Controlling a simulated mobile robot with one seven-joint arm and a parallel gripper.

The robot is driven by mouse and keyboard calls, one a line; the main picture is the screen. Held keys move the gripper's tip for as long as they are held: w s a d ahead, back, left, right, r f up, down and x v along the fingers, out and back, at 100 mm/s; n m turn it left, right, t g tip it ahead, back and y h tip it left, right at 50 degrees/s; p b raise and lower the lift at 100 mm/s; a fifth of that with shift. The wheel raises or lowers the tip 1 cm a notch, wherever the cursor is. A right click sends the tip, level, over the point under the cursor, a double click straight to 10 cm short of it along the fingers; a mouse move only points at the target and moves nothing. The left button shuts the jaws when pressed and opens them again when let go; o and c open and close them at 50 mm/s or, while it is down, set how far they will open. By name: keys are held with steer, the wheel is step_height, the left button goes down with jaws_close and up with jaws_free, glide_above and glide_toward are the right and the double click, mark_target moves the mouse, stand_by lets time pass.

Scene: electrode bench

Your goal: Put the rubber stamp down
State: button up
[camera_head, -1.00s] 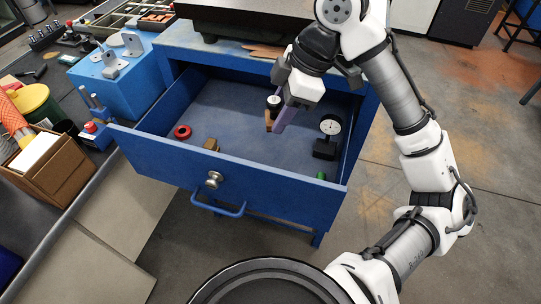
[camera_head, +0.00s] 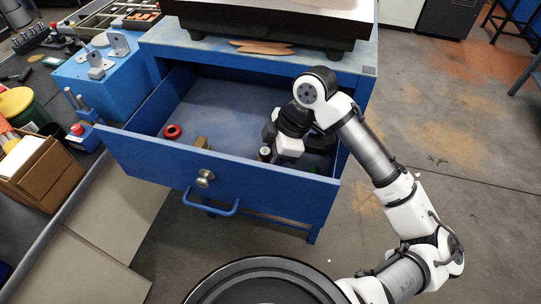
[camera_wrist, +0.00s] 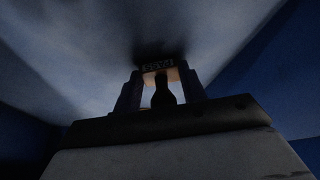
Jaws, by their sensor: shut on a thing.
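My gripper (camera_head: 272,151) is low inside the open blue drawer (camera_head: 215,167), behind its front wall, pointing down. It is shut on the rubber stamp (camera_head: 265,153), of which only a small dark part with a pale top shows in the head view. In the wrist view the stamp's dark handle (camera_wrist: 163,92) stands between the two fingers, with a lighter brown part around it. The stamp's lower end is hidden in the head view, so I cannot tell whether it touches the drawer floor.
A red ring (camera_head: 172,131) and a small brassy block (camera_head: 201,142) lie in the drawer's left part. My arm hides most of the drawer's right part. Drawer floor (camera_head: 225,110) is clear toward the back. Wooden pieces (camera_head: 262,47) lie on the bench above.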

steer(key=shift+f, duration=0.2)
steer(key=o, duration=1)
steer(key=shift+r, duration=0.1)
steer(key=shift+r, duration=0.1)
steer(key=v, duration=1.2)
steer(key=shift+r, duration=0.1)
